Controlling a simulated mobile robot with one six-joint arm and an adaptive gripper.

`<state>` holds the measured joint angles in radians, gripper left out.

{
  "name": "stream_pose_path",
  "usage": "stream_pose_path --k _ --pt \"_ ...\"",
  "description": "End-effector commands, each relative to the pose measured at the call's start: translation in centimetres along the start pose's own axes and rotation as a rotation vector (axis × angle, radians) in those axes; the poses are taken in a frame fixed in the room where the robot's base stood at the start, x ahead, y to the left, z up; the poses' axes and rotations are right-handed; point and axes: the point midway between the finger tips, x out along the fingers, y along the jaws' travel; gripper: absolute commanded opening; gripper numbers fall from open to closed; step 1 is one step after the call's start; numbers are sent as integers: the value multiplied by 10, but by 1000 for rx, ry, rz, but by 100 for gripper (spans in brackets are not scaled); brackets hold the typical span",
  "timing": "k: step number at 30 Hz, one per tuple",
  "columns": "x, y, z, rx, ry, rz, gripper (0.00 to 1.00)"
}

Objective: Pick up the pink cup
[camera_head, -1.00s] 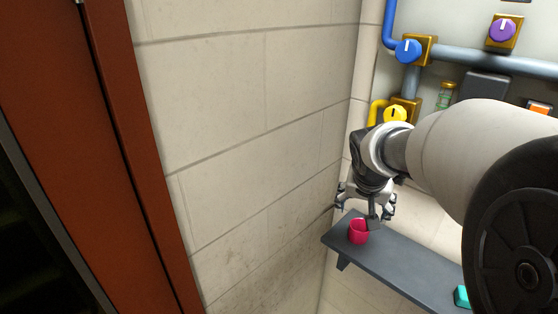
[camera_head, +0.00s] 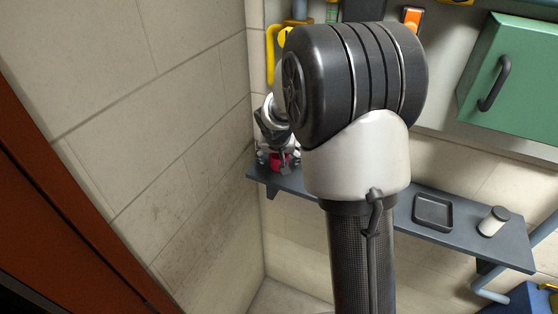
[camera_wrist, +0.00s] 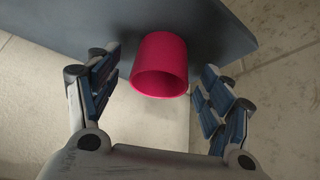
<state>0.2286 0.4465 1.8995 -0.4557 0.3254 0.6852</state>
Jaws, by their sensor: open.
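The pink cup (camera_wrist: 160,65) stands on the dark grey shelf (camera_wrist: 110,22), near its edge, in the wrist view. My gripper (camera_wrist: 160,88) is open, with one blue-padded finger on each side of the cup and a gap on both sides. In the head view the cup (camera_head: 279,160) shows partly behind my gripper (camera_head: 276,160), at the left end of the shelf (camera_head: 310,191). My arm hides the middle of the shelf.
A dark square tray (camera_head: 433,212) and a white cylinder with a dark lid (camera_head: 493,221) stand on the shelf's right part. A stone-block wall (camera_head: 140,80) closes off the left. A green cabinet (camera_head: 520,85) hangs above at the right.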

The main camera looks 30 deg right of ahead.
Motion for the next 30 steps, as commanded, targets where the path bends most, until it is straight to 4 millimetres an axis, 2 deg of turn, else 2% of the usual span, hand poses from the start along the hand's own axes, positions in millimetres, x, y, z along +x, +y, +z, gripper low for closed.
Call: stream_pose_path --k 4,12,30 --pt "16 0 -1 0 1 0 73" --pt "18 0 -1 0 2 0 73" --pt "18 0 -1 0 1 0 33"
